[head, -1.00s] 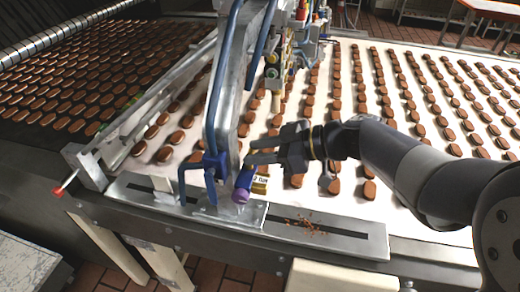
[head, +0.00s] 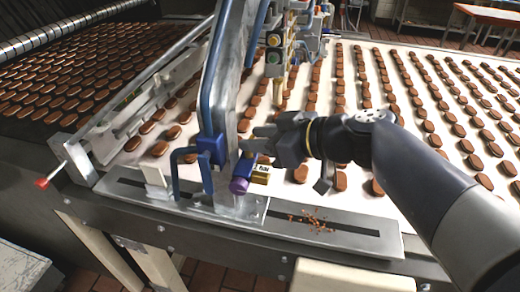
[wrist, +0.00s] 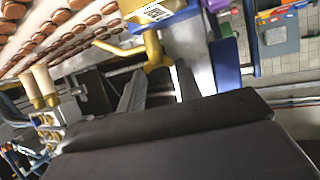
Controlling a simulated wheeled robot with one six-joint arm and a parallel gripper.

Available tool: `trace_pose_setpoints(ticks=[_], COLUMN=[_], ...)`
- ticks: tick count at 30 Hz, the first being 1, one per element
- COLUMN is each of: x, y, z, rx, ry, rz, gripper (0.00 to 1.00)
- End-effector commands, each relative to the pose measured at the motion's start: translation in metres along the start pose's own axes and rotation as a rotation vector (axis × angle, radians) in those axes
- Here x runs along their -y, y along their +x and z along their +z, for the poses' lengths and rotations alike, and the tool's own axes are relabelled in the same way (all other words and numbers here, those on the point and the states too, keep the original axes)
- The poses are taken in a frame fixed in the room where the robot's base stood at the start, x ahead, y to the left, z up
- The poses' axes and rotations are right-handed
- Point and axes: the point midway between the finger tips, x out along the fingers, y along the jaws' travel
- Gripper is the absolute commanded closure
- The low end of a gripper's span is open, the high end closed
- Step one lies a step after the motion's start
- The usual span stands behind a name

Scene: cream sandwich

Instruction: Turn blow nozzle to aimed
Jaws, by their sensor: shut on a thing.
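The blow nozzle (head: 246,165) is a small blue body with a purple end (head: 239,186), low on the grey post in the head view. The purple end points down toward the front. A yellow tagged block (head: 260,174) sits beside it. My gripper (head: 258,142) reaches in from the right at the nozzle's upper part. In the wrist view, a yellow-brass piece of the nozzle (wrist: 154,48) stands at the fingertips (wrist: 160,85), with the tagged yellow block (wrist: 150,12) above it. My gripper is shut on the nozzle; the exact contact is partly hidden.
The grey post (head: 222,90) with blue tubing stands left of my gripper. A metal rail plate (head: 340,228) with brown crumbs runs along the front. Rows of brown biscuits cover the white belt (head: 392,110) behind. More fittings (head: 275,55) hang behind the post.

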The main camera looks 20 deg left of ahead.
Motion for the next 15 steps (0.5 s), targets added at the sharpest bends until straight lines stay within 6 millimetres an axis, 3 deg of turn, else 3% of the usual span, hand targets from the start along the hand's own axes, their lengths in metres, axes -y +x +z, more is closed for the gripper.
trace_pose_setpoints(ticks=[15], x=[0.0026], y=[-0.0003], z=[0.0006], rx=[-0.002], ry=[0.044], rz=[0.099], gripper=[0.9])
